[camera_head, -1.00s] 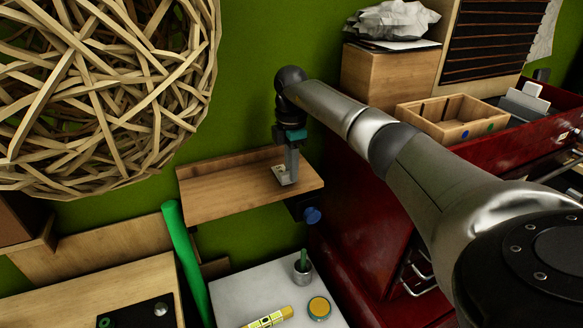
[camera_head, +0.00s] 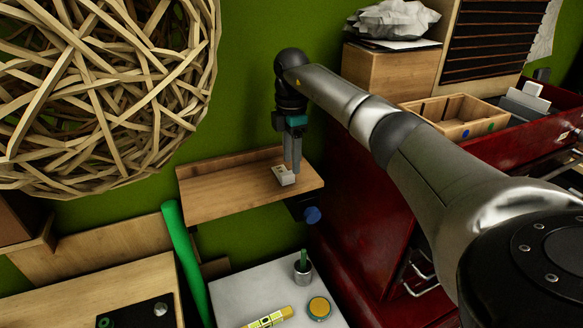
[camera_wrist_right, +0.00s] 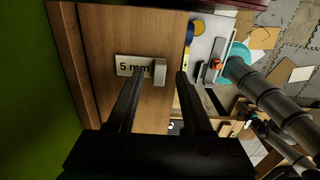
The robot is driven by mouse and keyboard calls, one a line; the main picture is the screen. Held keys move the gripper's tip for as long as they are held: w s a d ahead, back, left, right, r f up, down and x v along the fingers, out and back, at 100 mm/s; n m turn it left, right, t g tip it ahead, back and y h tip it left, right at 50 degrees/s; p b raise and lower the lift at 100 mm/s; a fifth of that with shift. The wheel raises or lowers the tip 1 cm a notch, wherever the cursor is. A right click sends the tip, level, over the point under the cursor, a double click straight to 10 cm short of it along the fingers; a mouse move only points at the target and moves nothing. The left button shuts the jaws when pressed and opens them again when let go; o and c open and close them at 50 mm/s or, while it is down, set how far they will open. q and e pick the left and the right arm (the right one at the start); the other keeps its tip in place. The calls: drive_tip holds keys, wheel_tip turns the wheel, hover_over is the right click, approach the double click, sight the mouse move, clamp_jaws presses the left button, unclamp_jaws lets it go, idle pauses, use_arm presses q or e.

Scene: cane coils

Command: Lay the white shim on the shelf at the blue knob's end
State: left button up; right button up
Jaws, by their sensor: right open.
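The white shim (camera_head: 285,177) lies flat on the wooden shelf (camera_head: 215,192), near its right end. That is the end where the blue knob (camera_head: 312,214) sits below the shelf. In the right wrist view the shim (camera_wrist_right: 128,66) shows a "5 mm" label, with a pale raised block at one end. My right gripper (camera_head: 291,169) points down above the shim. In the wrist view its two fingers are apart, one on each side of the block, with gaps visible. The right gripper is open and holds nothing.
A large woven cane ball (camera_head: 100,90) hangs at the upper left. A red cabinet (camera_head: 365,215) stands right of the shelf, with a wooden tray (camera_head: 455,118) on it. Below are a white surface (camera_head: 235,290) with small items and a green tube (camera_head: 186,260). The shelf's left part is bare.

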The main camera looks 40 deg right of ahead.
wheel_tip(320, 180, up, 9)
idle(0.3)
idle(0.4)
